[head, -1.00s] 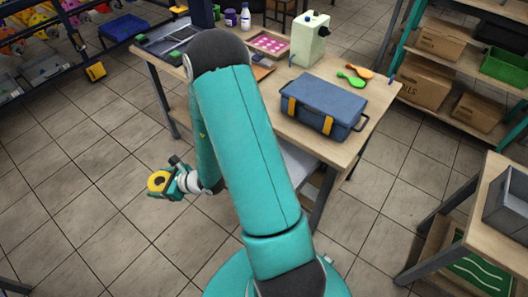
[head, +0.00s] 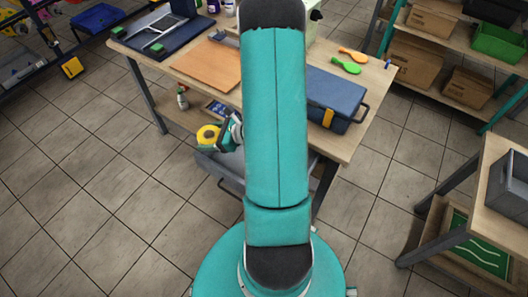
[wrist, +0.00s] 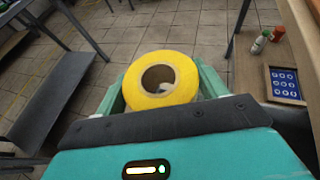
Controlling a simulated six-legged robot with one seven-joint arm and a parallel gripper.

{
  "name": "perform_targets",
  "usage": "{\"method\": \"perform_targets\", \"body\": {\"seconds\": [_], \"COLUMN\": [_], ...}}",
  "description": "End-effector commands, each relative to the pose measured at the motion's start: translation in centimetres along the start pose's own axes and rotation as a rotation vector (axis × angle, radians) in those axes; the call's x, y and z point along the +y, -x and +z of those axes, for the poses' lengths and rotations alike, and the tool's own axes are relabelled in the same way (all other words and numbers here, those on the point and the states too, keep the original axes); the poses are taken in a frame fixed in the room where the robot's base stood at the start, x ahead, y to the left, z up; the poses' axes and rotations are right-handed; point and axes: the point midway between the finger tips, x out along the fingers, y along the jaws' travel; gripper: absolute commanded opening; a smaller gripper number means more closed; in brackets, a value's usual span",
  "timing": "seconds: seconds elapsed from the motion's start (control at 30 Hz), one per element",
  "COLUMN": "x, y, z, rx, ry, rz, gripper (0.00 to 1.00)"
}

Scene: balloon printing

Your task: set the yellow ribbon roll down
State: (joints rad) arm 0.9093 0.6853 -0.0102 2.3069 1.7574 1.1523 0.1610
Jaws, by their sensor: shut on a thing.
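The yellow ribbon roll (head: 208,134) is a yellow ring with a brown core, held off the floor to the left of my upper arm in the head view. My gripper (head: 217,136) is shut on it, beside the wooden worktable's (head: 182,80) front edge and apart from the tabletop. In the wrist view the roll (wrist: 161,98) sits between the two green fingers of my gripper (wrist: 160,85), its hole facing the camera. My arm hides the middle of the table.
A lower shelf holds small bottles (head: 182,98).

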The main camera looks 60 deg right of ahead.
Motion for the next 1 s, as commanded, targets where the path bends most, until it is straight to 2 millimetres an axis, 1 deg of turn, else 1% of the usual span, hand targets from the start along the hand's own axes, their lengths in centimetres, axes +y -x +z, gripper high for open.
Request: {"method": "perform_targets", "body": {"seconds": [0.03, 0.07, 0.1, 0.2, 0.3, 0.4, 0.43, 0.5, 0.57, 0.93, 1.0], "x": [-1.4, -1.9, -2.3, -2.9, -2.9, -2.7, -2.7, -2.7, -2.7, -3.3, -3.4], "y": [3.2, 4.9, 7.0, 11.7, 15.1, 16.9, 17.1, 17.0, 16.1, 7.0, 5.5], "z": [-1.1, -1.6, -2.3, -3.9, -5.1, -5.8, -5.8, -6.0, -6.0, -6.1, -7.1], "rx": [0.002, 0.001, 0.001, 0.001, 0.0, 0.0, -0.001, -0.001, -0.001, -0.002, 0.0], "ry": [-0.008, -0.01, -0.013, -0.02, -0.024, -0.025, -0.025, -0.024, -0.023, -0.024, -0.026], "rz": [-0.025, -0.03, -0.036, -0.048, -0.057, -0.058, -0.059, -0.057, -0.054, -0.051, -0.052], "gripper": [0.48, 0.48, 0.48, 0.48, 0.48, 0.48, 0.48, 0.48, 0.48, 0.48, 0.48]}}
